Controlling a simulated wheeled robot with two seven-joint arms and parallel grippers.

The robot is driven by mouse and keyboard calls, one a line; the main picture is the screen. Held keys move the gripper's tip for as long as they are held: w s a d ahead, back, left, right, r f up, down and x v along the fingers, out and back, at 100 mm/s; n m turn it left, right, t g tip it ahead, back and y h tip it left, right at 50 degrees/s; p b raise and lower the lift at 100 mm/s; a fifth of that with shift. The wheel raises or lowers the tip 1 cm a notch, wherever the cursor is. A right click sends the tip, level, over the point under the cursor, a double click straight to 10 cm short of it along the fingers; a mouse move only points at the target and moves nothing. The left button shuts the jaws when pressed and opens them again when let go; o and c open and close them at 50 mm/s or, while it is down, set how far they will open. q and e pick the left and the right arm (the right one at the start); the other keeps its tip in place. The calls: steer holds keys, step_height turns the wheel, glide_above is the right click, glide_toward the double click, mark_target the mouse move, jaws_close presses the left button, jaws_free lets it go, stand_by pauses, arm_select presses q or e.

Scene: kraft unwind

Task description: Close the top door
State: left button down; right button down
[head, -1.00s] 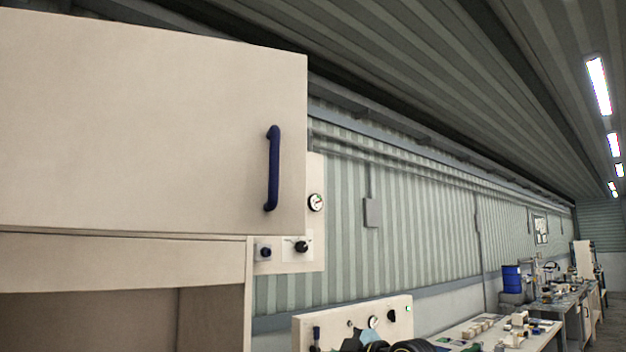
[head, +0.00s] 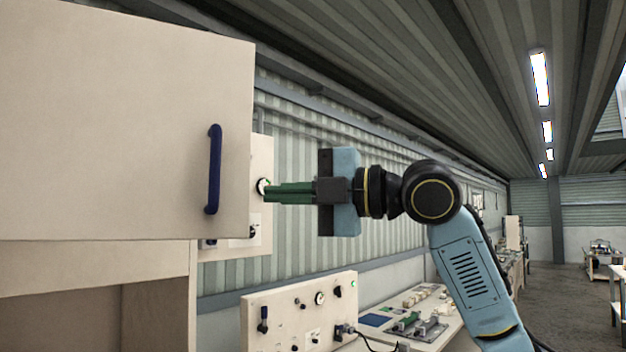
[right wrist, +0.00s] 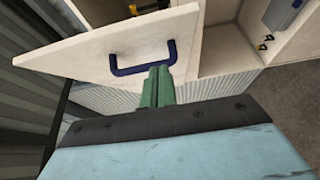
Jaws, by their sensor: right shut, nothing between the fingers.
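The top door (head: 120,130) is a large cream panel with a dark blue bar handle (head: 214,170) near its right edge. In the right wrist view the door (right wrist: 95,58) stands open, with the cabinet's inside (right wrist: 226,38) showing beside it. My right gripper (head: 267,193) has green fingers, shut and empty, pointing left just beyond the door's right edge in the head view. In the right wrist view its fingers (right wrist: 159,70) overlap the right end of the handle (right wrist: 135,70); I cannot tell whether they touch it. My left gripper is not in view.
Below the door is an open cabinet bay (head: 150,315). A control panel (head: 300,312) and a workbench (head: 440,325) with parts stand below my right arm. A gauge panel (head: 262,225) is partly behind the door. Open floor lies at the far right.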

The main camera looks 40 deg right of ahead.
mark_target(232, 196)
steer(key=w, duration=0.1)
steer(key=w+p, duration=0.1)
steer(key=w, duration=0.3)
steer(key=shift+w+a+r+p, duration=0.1)
steer(key=shift+w+a+p, duration=0.15)
steer(key=shift+a+p, duration=0.1)
steer(key=shift+w+d, duration=0.3)
steer(key=shift+w, duration=0.2)
